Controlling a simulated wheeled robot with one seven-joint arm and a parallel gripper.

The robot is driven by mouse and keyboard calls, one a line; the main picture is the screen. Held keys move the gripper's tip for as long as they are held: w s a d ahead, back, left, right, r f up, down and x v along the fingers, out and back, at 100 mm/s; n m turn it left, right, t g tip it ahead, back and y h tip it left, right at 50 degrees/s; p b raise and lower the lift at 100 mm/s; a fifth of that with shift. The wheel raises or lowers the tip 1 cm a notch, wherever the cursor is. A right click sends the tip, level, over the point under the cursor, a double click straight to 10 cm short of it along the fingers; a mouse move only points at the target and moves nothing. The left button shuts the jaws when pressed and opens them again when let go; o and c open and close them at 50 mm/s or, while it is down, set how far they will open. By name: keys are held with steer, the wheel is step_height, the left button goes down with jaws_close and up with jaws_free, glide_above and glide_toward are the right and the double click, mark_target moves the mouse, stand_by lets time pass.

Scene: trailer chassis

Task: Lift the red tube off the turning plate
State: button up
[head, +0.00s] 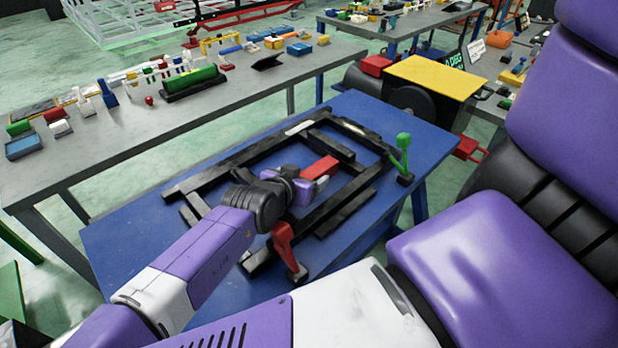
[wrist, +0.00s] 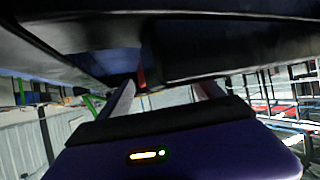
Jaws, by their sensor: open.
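A red, bar-shaped piece (head: 320,167) lies inside the black chassis frame, just beyond my gripper (head: 311,184) in the head view. I cannot tell whether it is the red tube, and no turning plate can be made out. A second red part (head: 283,238) stands upright at the frame's near end. In the wrist view my gripper (wrist: 166,92) has its two pale fingers spread apart with nothing seen between them. A thin red sliver (wrist: 141,76) shows just past the left finger, mostly hidden by dark bars. Contact cannot be judged.
The black chassis frame (head: 345,212) surrounds my gripper on the blue table (head: 130,240). A green upright part (head: 403,141) stands at its right corner. A grey bench (head: 140,125) with several small parts is behind left. A yellow-topped unit (head: 435,75) is behind right.

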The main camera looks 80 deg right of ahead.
steer(key=shift+d+f, duration=0.2)
steer(key=shift+d, duration=0.1)
jaws_close()
stand_by(0.5)
